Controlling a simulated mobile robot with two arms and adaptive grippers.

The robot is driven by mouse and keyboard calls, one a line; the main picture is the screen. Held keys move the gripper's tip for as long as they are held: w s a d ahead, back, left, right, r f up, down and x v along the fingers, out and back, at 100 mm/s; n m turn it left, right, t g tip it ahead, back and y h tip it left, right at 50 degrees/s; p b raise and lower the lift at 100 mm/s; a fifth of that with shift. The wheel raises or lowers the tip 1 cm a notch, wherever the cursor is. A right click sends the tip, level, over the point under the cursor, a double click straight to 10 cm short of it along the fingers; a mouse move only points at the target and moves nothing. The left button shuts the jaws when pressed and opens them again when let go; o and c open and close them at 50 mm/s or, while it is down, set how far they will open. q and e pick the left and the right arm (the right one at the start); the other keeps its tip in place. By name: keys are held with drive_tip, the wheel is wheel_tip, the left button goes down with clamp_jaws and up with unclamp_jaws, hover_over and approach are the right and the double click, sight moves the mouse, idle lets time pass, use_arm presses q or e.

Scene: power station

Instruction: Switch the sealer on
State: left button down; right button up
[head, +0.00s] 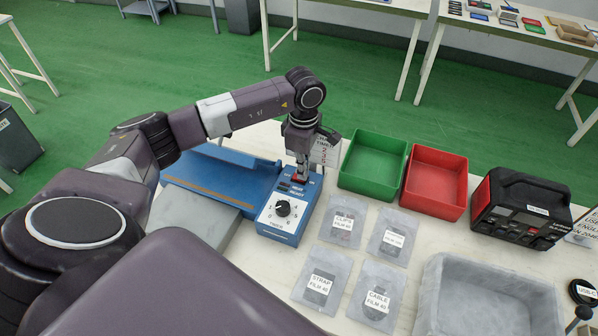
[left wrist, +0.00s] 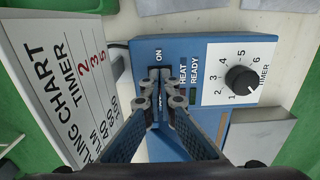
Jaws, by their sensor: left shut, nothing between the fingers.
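The blue sealer (head: 222,182) lies on the table, with its control box (head: 300,222) at the right end. The box carries a black timer knob (head: 283,208), which also shows in the left wrist view (left wrist: 242,80). In the left wrist view the ON label (left wrist: 158,55) stands just beyond my fingertips; the HEAT and READY lamps beside it look dark. My left gripper (head: 300,170) is shut and empty, pointing down at the power switch, at or just above it. The fingers (left wrist: 165,85) cover most of the switch, so contact and its position cannot be told. My right gripper is not in view.
A sealing chart card (left wrist: 65,85) stands close beside my left gripper. Green (head: 372,165) and red (head: 436,182) bins, a dark power unit (head: 520,208), several labelled film bags (head: 320,285) and a grey tray (head: 432,300) fill the table to the right.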

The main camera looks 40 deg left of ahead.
use_arm(q)
drive_tip(key=shift+s+f, duration=0.1)
drive_tip(key=shift+f, duration=0.15)
drive_tip(key=shift+r+p, duration=0.35)
drive_tip(key=shift+r, duration=0.45)
drive_tip(key=shift+r+p, duration=1.45)
drive_tip(key=shift+r, duration=1.3)
drive_tip(key=shift+f, duration=0.1)
